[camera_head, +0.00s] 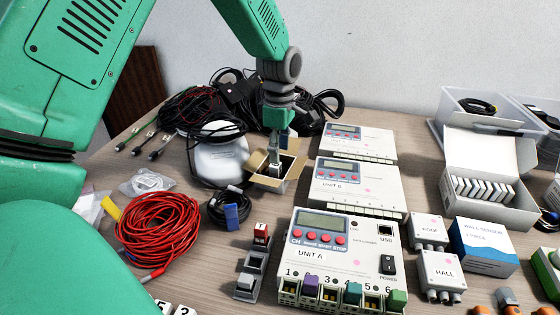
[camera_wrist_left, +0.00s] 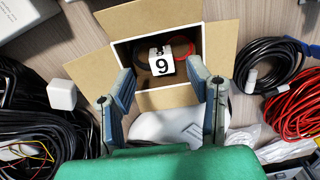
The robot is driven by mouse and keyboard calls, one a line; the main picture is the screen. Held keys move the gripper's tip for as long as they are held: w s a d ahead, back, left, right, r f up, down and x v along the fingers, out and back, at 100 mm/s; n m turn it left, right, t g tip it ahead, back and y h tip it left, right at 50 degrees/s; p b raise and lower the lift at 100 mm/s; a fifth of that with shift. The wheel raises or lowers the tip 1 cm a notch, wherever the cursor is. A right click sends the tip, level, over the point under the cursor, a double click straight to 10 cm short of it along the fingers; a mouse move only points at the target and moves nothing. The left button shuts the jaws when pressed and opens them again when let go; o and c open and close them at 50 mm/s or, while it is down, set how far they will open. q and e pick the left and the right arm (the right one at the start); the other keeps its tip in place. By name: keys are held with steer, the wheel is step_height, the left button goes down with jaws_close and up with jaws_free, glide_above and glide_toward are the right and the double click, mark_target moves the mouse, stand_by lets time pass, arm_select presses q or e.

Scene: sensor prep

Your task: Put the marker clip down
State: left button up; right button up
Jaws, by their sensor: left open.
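A white marker clip with a black 9 on its face (camera_wrist_left: 162,62) is inside a small open cardboard box (camera_wrist_left: 218,38), resting on or against dark and red coiled items (camera_wrist_left: 181,46). My left gripper (camera_wrist_left: 161,72) is open, with its two fingers apart on either side of the clip, over the near side of the box. In the head view the left gripper (camera_head: 275,160) points down into the cardboard box (camera_head: 272,184), and it hides most of the inside. My right gripper is in neither view.
A white rounded device (camera_head: 218,160) and black cables (camera_head: 195,108) crowd the box's left and back. A red cable coil (camera_head: 158,232), a grey clip rack (camera_head: 250,272) and Unit A (camera_head: 330,262) lie in front. Unit B (camera_head: 358,188) is to the right.

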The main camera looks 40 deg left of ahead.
mark_target(280, 165)
arm_select(q)
step_height(280, 165, up, 6)
steer(key=p, duration=0.1)
stand_by(0.6)
